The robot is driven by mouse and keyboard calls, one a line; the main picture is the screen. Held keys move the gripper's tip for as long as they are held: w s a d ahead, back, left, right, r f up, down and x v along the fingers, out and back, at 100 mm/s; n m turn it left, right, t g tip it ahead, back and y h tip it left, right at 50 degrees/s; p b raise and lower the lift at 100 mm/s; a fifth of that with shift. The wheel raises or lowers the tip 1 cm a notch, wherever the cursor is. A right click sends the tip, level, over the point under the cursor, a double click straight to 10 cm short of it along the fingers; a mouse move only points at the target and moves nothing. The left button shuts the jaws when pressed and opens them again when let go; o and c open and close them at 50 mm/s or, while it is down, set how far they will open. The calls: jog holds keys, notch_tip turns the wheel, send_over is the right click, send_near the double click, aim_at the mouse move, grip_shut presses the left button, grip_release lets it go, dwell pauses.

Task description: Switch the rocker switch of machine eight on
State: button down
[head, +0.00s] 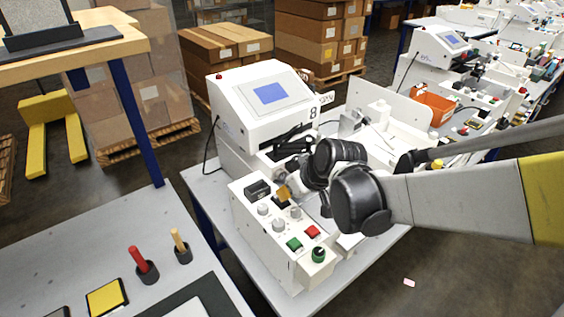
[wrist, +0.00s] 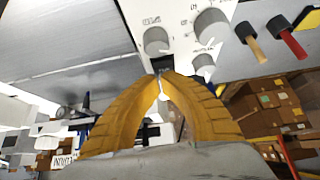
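Machine eight (head: 243,130) is a white machine with a blue screen and a figure 8 on its side. Its white control box (head: 262,232) stands in front, with grey knobs, a green button (head: 294,244), a red button (head: 312,232) and a green-capped black knob (head: 319,254). My gripper (head: 284,193) is over the top panel, its yellow fingertips just above or touching a dark part that I take for the rocker switch (head: 284,204). In the wrist view the fingertips (wrist: 164,74) meet at the panel between the knobs and hold nothing visible. They hide the switch there; its position cannot be read.
A black fitting (head: 258,190) sits on the panel left of my gripper. A grey table (head: 100,230) at the front left holds a red-handled tool (head: 138,259) and a yellow pad (head: 106,297). Another machine (head: 437,55) with an orange bin (head: 433,106) stands behind on the right.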

jog(key=shift+s+d+f+t+y+b, duration=0.15)
jog(key=shift+f+t+b, duration=0.15)
jog(key=shift+b, duration=0.2)
jog(key=shift+s+d+f+t+y+b, duration=0.1)
jog(key=shift+f+t+y+b, duration=0.1)
jog(key=shift+f+b, duration=0.25)
jog(key=shift+r, duration=0.2)
jog(key=shift+w+a+r, duration=0.1)
jog(key=shift+a, duration=0.05)
jog(key=shift+w+a+r+p, duration=0.2)
jog(key=shift+w+a+p, duration=0.1)
jog(key=shift+w, duration=0.2)
